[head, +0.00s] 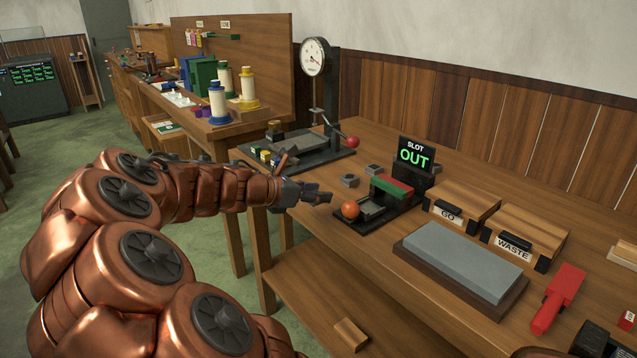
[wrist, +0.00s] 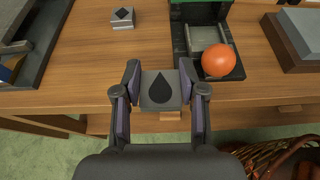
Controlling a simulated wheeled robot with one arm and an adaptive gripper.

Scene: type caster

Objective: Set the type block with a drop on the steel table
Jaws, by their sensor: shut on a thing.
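My gripper (head: 318,196) is shut on a small grey type block (wrist: 161,90) with a black drop on its top face. The block shows between the two fingers in the wrist view, above the table's front edge; I cannot make it out in the head view. A grey metal plate (head: 302,142) lies on a dark base under a dial gauge (head: 314,57), left of the bench. A grey slab (head: 465,262) on a dark wooden base lies to the right. I cannot tell for sure which surface is the steel table.
A black slot device with a green top (head: 391,186) and an orange ball (head: 351,210) stands just ahead of my gripper, beside a sign reading SLOT OUT (head: 414,158). A diamond-marked block (wrist: 122,18) lies nearby. GO (head: 461,199) and WASTE (head: 524,235) boxes stand right.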

